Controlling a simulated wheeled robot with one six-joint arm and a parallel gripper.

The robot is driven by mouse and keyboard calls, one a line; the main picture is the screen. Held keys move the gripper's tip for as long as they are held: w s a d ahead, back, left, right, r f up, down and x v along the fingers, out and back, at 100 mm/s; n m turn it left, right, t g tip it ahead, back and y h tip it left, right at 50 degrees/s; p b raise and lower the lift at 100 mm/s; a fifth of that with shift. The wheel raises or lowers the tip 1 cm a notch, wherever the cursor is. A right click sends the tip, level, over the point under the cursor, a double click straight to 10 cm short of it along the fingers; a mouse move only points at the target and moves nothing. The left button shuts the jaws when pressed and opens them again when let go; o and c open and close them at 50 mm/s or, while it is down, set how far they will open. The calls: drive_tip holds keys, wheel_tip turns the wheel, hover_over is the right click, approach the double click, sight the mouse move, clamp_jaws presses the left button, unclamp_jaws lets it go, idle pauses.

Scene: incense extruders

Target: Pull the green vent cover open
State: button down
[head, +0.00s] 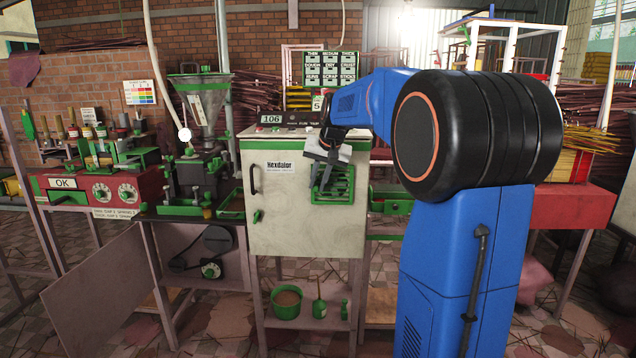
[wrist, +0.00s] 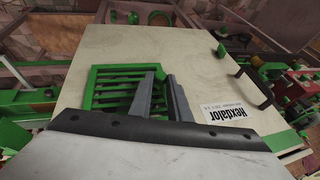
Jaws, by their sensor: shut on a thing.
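The green vent cover (head: 346,186) is a slatted rectangle on the front of the pale Hexdalor cabinet (head: 285,221), right of the label. In the wrist view the vent cover (wrist: 112,69) lies left of my fingers and partly behind them. My gripper (head: 320,184) reaches down to the cover's left side. In the wrist view my gripper (wrist: 163,78) is shut on the cover's small green knob (wrist: 160,75) between the fingertips. The contact is partly hidden by the fingers. The cover looks flat against the cabinet front, though I cannot tell whether there is a small gap.
A dark door handle (head: 253,179) and a small green latch (head: 257,216) are on the cabinet's left side. A funnel machine (head: 200,110) stands left of it. A green bucket (head: 287,303) sits on the shelf below. A red table (head: 570,204) is at right.

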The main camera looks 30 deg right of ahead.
drive_tip(key=shift+s, duration=0.1)
drive_tip(key=s+d+n+g+y, duration=0.1)
drive_tip(key=s+d+n+y, duration=0.1)
drive_tip(key=s+d+n, duration=0.2)
drive_tip(key=s+d+n+g+y, duration=0.2)
drive_tip(key=s+d+n+y, duration=0.1)
drive_tip(key=s+n, duration=0.6)
drive_tip(key=shift+s+d+r, duration=0.15)
drive_tip(key=shift+s+d, duration=0.5)
drive_tip(key=shift+d, duration=0.2)
idle(0.3)
drive_tip(key=c, duration=1.9)
unclamp_jaws()
drive_tip(key=shift+o, duration=1.2)
drive_tip(key=shift+w, duration=0.15)
